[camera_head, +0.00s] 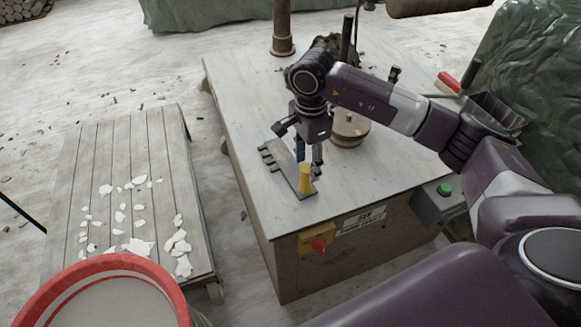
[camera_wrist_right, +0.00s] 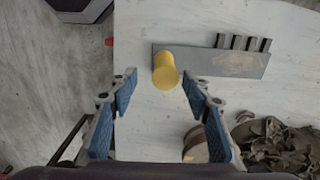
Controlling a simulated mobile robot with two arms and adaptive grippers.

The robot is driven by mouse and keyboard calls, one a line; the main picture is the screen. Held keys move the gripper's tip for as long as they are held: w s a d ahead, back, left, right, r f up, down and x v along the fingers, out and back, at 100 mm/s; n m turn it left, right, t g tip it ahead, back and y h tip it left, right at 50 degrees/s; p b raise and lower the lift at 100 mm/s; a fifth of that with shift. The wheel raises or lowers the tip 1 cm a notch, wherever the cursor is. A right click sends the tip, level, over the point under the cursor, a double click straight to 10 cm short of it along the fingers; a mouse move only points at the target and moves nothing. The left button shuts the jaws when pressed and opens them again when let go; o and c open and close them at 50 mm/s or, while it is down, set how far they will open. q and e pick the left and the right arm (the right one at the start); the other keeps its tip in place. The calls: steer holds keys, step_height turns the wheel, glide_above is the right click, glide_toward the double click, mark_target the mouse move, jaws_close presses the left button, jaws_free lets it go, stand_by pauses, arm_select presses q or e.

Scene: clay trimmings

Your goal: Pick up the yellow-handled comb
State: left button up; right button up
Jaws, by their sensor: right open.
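The yellow-handled comb lies on the worktable (camera_head: 235,100), close to its front edge. Its grey toothed plate (camera_head: 283,172) has its teeth toward the left in the head view. Its yellow handle (camera_head: 305,180) stands up from the plate. In the right wrist view the handle (camera_wrist_right: 165,72) shows just beyond and between the fingertips, with the plate (camera_wrist_right: 215,63) stretching to the right. My right gripper (camera_head: 299,147) is above the comb, pointing down, open and empty. The wrist view shows its two blue-padded fingers (camera_wrist_right: 160,80) apart. My left gripper is not in view.
A round wooden block (camera_head: 348,128) and a dark crumpled bundle (camera_wrist_right: 272,140) are farther back on the table. A slatted cart (camera_head: 90,170) with white scraps stands left; a red-rimmed bucket (camera_head: 60,285) is in front.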

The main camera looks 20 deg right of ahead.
mark_target(305, 176)
steer(key=f, duration=0.1)
steer(key=f+p, duration=0.1)
steer(key=f, duration=0.1)
steer(key=f+p, duration=0.1)
steer(key=f, duration=0.1)
steer(key=shift+w+f, duration=0.25)
steer(key=shift+w, duration=0.1)
steer(key=shift+f, duration=0.45)
steer(key=shift+c, duration=0.2)
steer(key=shift+w, duration=0.1)
jaws_close()
